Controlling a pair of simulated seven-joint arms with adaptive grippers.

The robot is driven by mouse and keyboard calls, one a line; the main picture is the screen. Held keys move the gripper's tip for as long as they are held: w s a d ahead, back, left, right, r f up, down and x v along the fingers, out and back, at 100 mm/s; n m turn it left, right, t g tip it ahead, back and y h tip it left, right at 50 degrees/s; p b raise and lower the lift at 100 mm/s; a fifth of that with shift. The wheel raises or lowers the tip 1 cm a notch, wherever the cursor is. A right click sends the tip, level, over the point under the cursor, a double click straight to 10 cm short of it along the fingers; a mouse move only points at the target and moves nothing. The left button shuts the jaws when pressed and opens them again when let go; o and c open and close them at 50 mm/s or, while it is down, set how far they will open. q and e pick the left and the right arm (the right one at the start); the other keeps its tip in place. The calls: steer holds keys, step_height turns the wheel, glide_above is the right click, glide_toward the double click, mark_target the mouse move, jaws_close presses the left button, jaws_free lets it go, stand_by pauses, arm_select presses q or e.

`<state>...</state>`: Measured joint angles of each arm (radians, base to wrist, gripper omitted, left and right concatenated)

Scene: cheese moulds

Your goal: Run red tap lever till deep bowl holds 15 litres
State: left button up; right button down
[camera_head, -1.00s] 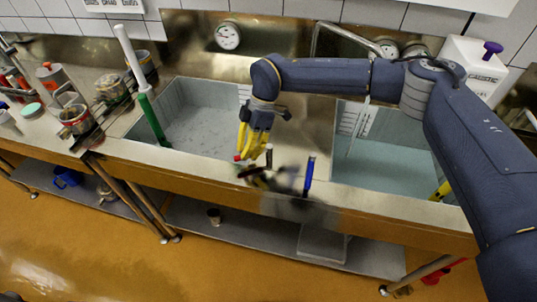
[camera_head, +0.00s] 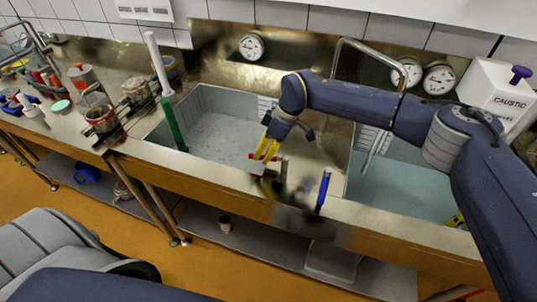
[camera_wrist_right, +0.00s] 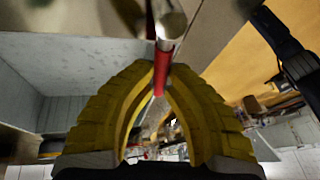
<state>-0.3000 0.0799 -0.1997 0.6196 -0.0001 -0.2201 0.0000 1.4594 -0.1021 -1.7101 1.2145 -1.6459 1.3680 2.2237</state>
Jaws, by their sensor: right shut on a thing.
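The red tap lever (camera_wrist_right: 160,75) shows in the right wrist view, between the yellow fingertips of my right gripper (camera_wrist_right: 160,68). In the head view my right gripper (camera_head: 262,160) points down at the front rim of the left sink bowl, shut on the red lever, which is mostly hidden there. A blue lever (camera_head: 323,188) stands upright to its right. The left bowl (camera_head: 215,135) has a pale, speckled bottom and a marked scale on its wall. The right bowl (camera_head: 400,190) holds bluish water and is partly covered by my right arm. My left gripper is out of view.
A green-and-white rod (camera_head: 173,120) leans in the left bowl. A curved metal spout (camera_head: 368,50) rises behind my right arm. Round dials (camera_head: 251,46) hang on the back panel. A white caustic container (camera_head: 497,98) stands at the right. Pots and jars crowd the left counter.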

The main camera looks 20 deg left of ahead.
steer(key=shift+f, duration=0.15)
steer(key=c, duration=1.4)
jaws_free()
steer(key=shift+o, duration=0.2)
steer(key=shift+r, duration=0.2)
steer(key=v, duration=1.1)
steer(key=shift+w+r, duration=0.2)
steer(key=shift+r, duration=0.1)
steer(key=shift+d, duration=0.15)
